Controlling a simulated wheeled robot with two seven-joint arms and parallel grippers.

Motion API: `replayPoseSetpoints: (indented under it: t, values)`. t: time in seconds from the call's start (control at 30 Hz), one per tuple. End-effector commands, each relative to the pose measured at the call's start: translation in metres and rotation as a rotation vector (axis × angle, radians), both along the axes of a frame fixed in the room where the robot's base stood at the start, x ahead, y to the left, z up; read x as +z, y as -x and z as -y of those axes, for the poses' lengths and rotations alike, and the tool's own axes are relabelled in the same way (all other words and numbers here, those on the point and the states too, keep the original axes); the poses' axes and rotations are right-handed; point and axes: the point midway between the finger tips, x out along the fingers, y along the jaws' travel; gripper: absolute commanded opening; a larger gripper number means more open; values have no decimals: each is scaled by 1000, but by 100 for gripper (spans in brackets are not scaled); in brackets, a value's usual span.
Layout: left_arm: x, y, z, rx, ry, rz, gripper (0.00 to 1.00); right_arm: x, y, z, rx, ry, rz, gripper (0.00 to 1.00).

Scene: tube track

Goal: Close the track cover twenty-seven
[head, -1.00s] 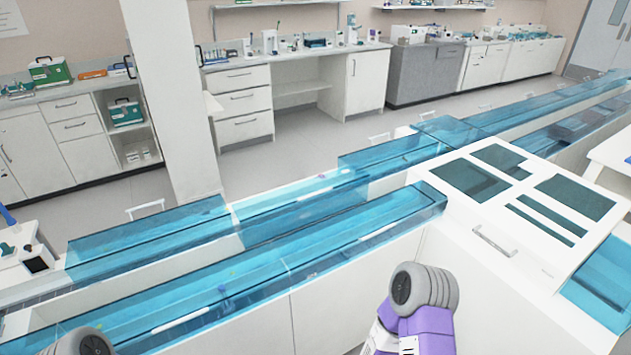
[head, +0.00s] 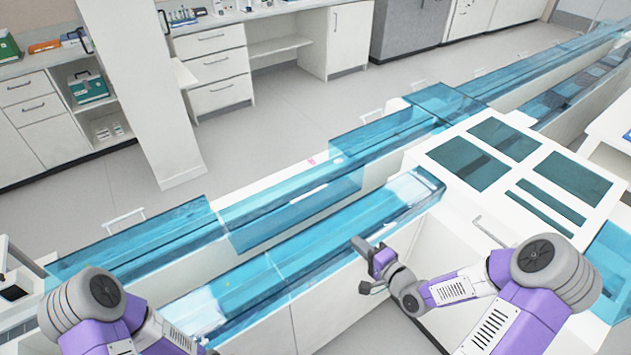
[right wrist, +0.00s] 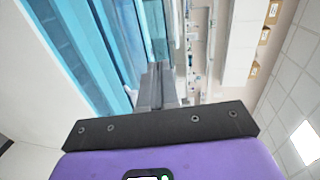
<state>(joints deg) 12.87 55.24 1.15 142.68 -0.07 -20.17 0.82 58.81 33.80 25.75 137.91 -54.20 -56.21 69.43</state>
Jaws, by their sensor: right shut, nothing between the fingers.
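Translucent blue track covers lie along two parallel white tracks in the head view. The near-row cover (head: 330,235) runs from lower left up to the white console. In the back row, a middle panel (head: 297,214) sits lower and nearer than its neighbours, as if swung open; no number is readable, so I cannot tell which is twenty-seven. My right gripper (head: 362,245) is shut and empty, just in front of the near row; its fingers also show in the right wrist view (right wrist: 157,82), with blue covers left of them. My left arm shows at lower left, its gripper out of view.
A white console (head: 480,205) with dark panels and a handle stands at right, beside the near row's end. Cabinets (head: 215,65) and a pillar (head: 160,110) stand behind, across an open floor (head: 280,115).

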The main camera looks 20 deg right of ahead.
Motion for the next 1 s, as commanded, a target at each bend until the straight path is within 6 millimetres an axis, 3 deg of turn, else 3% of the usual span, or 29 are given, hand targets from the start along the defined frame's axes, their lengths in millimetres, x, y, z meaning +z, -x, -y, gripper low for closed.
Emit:
replayPoseSetpoints:
  t: [0.1,0.27,1.0]
  values:
    - [3,1,0,1,0,-1,43,17,-1,8,-7,-37,39,0]
    - [-1,1,0,0,0,-2,43,15,-17,1,-3,-44,43,0]
    - [-18,1,0,0,0,-1,43,-4,-162,-52,-4,-43,40,0]
